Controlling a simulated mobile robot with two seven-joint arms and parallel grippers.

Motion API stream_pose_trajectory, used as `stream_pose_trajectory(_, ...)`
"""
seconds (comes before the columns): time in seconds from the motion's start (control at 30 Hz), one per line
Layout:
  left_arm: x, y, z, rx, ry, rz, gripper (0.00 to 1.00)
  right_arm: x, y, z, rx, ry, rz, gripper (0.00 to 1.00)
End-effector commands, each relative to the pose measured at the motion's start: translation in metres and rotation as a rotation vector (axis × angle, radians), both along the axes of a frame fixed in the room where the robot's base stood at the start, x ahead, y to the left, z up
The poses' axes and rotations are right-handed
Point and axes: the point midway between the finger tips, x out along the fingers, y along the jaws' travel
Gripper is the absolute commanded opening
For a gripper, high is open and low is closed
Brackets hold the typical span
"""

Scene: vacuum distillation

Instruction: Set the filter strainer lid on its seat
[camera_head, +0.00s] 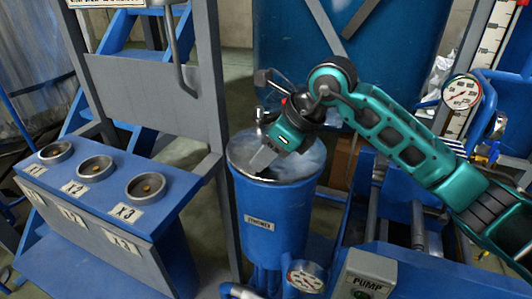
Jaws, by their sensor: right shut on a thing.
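The strainer (270,215) is an upright blue cylinder with a label on its front, in the middle of the head view. A pale grey-blue round lid (308,160) shows at its top, partly hidden by my right gripper. I cannot tell whether the lid lies flush on its seat or sits slightly above it. My right gripper (262,158) reaches in from the right, points down over the strainer top and is shut on the lid. The exact grip point is hidden by the gripper. My left gripper is not in view.
A blue console with several round sockets (95,166) stands at the left, beside a grey upright frame (208,100). A large blue tank (400,60) is behind. A gauge (305,276) and a pump box (366,275) are in front. Another gauge (461,92) is at the right.

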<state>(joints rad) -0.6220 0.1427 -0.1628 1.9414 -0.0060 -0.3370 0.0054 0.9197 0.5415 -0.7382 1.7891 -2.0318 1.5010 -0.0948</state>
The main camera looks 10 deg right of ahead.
Motion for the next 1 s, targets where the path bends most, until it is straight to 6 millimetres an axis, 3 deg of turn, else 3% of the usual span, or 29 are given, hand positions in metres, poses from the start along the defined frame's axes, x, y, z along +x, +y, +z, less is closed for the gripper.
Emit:
stream_pose_trajectory(0.17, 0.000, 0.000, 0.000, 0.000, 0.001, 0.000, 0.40, -0.001, 0.000, -0.001, 0.001, 0.004, 0.000, 0.00)
stream_pose_trajectory(0.2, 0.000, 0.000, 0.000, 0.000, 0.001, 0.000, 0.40, -0.001, 0.000, -0.001, 0.001, 0.004, 0.000, 0.34)
stream_pose_trajectory(0.47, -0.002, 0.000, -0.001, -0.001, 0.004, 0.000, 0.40, 0.000, 0.000, -0.001, 0.000, 0.004, 0.000, 0.59)
stream_pose_trajectory(0.87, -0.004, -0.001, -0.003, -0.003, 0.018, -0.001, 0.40, -0.001, 0.000, -0.002, -0.001, 0.007, 0.000, 0.61)
stream_pose_trajectory(1.0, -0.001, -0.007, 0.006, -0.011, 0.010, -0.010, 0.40, -0.007, -0.012, 0.021, -0.001, 0.000, -0.002, 0.61)
